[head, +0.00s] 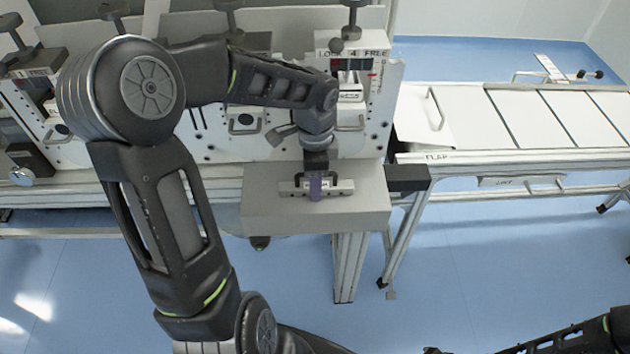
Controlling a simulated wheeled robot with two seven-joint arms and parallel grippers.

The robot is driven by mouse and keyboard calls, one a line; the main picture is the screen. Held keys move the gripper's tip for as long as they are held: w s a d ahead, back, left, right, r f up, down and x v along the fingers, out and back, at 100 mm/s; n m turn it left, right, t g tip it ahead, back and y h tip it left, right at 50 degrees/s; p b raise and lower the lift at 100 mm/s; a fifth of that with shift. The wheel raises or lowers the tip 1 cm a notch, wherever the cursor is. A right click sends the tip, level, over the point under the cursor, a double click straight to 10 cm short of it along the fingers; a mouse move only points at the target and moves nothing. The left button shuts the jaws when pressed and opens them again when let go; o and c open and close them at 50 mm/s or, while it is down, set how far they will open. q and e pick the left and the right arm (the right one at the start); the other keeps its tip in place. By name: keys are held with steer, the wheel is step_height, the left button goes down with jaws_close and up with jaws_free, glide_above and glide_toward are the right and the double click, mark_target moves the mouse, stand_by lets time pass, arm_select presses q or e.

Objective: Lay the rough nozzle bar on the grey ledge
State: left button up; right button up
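The nozzle bar (341,187) is a short pale metal bar with a dark raised handle. It appears level over the front middle of the grey ledge (270,211). I cannot tell from this angle whether it rests on the ledge or hangs just above it. My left gripper (316,188) points down at the bar's middle, its purple finger overlapping the handle and hiding the bar's centre. The far finger is hidden, so its opening does not show. My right arm enters at the bottom right corner, and its gripper is not clearly visible.
The white machine panel (375,125) with knobs and a LOCK/FREE label stands behind the ledge. A dark block (408,178) sits at the ledge's right end. A white conveyor table (520,120) is to the right. Blue floor (490,260) is open in front.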

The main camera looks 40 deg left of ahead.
arm_select(q)
step_height(320, 180, up, 12)
steer(key=shift+f+b, duration=0.2)
steer(key=shift+b, duration=0.15)
stand_by(0.5)
